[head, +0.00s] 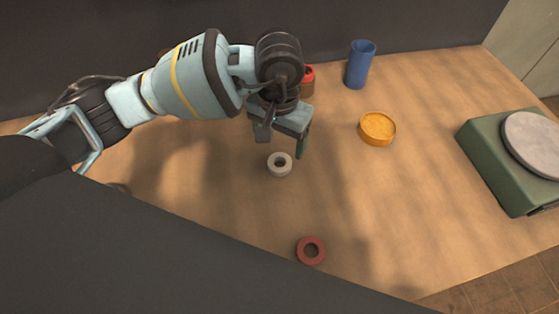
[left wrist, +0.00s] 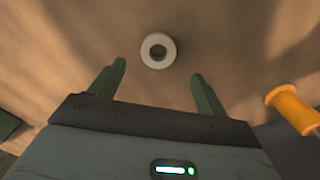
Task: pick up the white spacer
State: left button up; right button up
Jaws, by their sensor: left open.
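The white spacer (head: 279,164) is a small pale ring lying flat on the wooden table. In the left wrist view the white spacer (left wrist: 158,50) lies ahead of the fingertips, between their lines, with its dark hole showing. My left gripper (head: 283,145) is above the table, just behind the spacer in the head view, pointing down. In the left wrist view its two fingers (left wrist: 158,70) are spread apart with nothing between them. The gripper does not appear to touch the spacer. My right gripper is in neither view.
A red ring (head: 311,250) lies nearer the front. An orange round dish (head: 377,128) and a blue cup (head: 359,65) stand to the right. A red container (head: 308,80) is partly hidden behind my left gripper. A green device with a grey disc (head: 497,160) sits at the right edge.

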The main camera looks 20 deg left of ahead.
aim_at(280, 166)
pick_arm(q)
jog(key=shift+f, duration=0.45)
jog(key=shift+s+d+f, duration=0.1)
jog(key=shift+f, duration=0.45)
notch_tip(280, 166, down, 4)
jog(key=shift+s+d+f+p, duration=0.1)
jog(key=shift+p, duration=0.3)
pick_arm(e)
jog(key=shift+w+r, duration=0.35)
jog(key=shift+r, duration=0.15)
pick_arm(q)
jog(key=c, duration=1.1)
jog(key=shift+o, duration=0.2)
